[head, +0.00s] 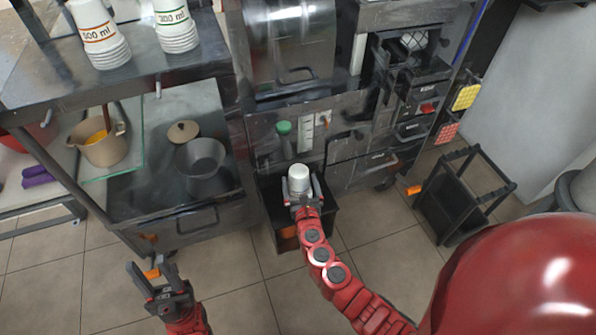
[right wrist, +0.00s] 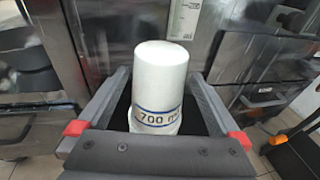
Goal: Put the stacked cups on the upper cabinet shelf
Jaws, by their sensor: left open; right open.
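A white stack of cups (right wrist: 157,85) with a blue "700 ml" band stands upside down between the fingers of my right gripper (right wrist: 158,100). Gaps show on both sides of it, so the fingers are open around it. In the head view the stack (head: 299,179) is above or on a dark box in front of the machine; its lower end is hidden by the gripper. My left gripper (head: 147,266) is open, low at the front left, away from the cups. The upper cabinet shelf (head: 120,72) at upper left holds stacks marked orange (head: 98,35) and green (head: 175,28).
Below the shelf are a dark bowl (head: 200,157), a lid (head: 183,132) and a beige pot (head: 103,145). The steel machine (head: 290,50) stands behind the cups. A black cart (head: 463,195) is at right. Tiled floor lies open in front.

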